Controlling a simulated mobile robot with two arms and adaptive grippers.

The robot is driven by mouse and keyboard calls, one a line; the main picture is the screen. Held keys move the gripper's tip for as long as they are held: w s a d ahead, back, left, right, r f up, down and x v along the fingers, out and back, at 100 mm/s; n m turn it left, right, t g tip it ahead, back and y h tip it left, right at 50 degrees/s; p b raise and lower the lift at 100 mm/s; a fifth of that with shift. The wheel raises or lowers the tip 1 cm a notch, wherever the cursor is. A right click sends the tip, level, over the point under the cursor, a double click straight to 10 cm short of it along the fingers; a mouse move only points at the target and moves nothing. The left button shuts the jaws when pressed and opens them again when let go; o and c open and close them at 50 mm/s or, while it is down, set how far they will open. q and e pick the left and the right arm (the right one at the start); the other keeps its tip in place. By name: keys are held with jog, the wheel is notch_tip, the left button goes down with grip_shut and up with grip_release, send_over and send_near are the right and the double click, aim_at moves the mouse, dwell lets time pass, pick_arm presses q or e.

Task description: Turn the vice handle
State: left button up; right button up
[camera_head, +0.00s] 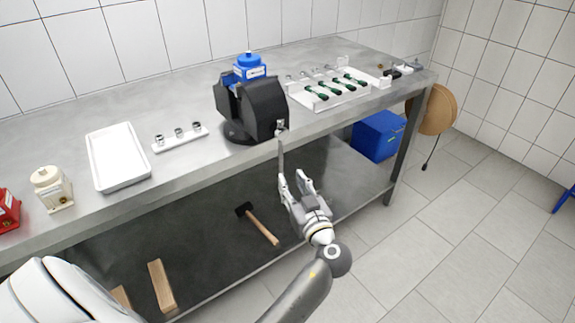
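The vice handle (281,155) is a thin grey bar hanging nearly straight down from the vice's front, past the bench edge. My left gripper (292,180) is below the vice, in front of the lower shelf. Its fingers are apart, with nothing visible between them. The handle's lower end is close to the left-hand fingertip; I cannot tell whether they touch. My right gripper is not in view.
The workbench (205,92) carries a white tray (117,156), a small holder with metal fittings (180,138), and a tray of green-handled tools (331,89). A hammer (257,224) and a blue box (378,135) are on the lower shelf. The floor at right is mostly clear.

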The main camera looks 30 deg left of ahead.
aim_at(282, 165)
pick_arm(q)
jog(key=p+x, duration=0.2)
jog(key=x, duration=0.6)
jog(key=shift+w+a, duration=0.4)
jog(key=shift+a, duration=0.1)
grip_shut()
